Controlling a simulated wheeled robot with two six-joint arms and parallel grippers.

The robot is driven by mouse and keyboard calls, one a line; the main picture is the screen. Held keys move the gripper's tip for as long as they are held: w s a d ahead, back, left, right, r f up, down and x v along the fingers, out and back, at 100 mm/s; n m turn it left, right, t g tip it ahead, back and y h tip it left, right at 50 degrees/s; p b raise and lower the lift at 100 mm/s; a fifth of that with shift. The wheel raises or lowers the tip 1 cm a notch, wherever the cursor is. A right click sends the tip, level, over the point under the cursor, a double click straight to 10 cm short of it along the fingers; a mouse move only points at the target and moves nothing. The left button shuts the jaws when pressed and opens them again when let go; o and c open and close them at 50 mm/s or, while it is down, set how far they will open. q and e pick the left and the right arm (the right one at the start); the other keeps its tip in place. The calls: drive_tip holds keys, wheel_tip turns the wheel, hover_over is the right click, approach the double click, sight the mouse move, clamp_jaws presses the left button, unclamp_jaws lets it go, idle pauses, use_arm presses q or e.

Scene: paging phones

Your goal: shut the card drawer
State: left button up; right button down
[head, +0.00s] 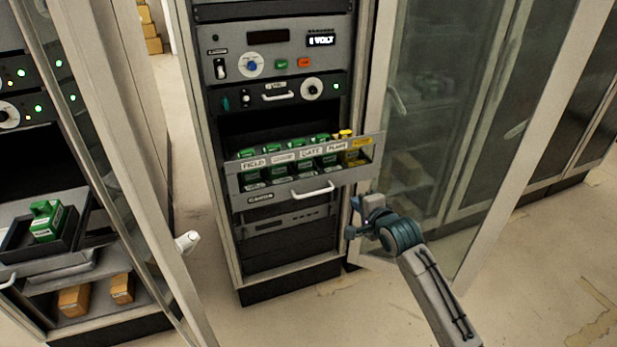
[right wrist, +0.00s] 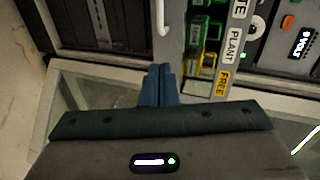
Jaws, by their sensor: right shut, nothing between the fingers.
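The card drawer (head: 300,178) sticks out from the middle of the rack in the head view. It holds green cards and a yellow one at the right, behind labels such as FIELD, GATE, PLANT and FREE. A white bar handle (head: 312,190) is on its front. My right gripper (head: 358,218) is shut and empty, below and right of the drawer's right end, apart from the handle. In the right wrist view its closed fingers (right wrist: 157,84) point toward the rack, with the drawer (right wrist: 222,50) up and to the right. My left gripper does not show.
An open glass door (head: 440,110) stands right of the rack, close behind my right arm. Another open door (head: 130,170) stands at the left. Left shelves hold a green device (head: 46,220) and brown boxes (head: 74,300). Floor in front is clear.

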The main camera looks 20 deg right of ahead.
wheel_tip(320, 180, up, 2)
drive_tip(key=a+r, duration=0.1)
drive_tip(key=p, duration=0.4)
approach(328, 172)
drive_tip(key=shift+m+t, duration=0.3)
drive_tip(key=x, duration=0.6)
drive_tip(key=shift+w+f, duration=0.15)
drive_tip(key=shift+f, duration=0.3)
drive_tip(key=shift+w, duration=0.15)
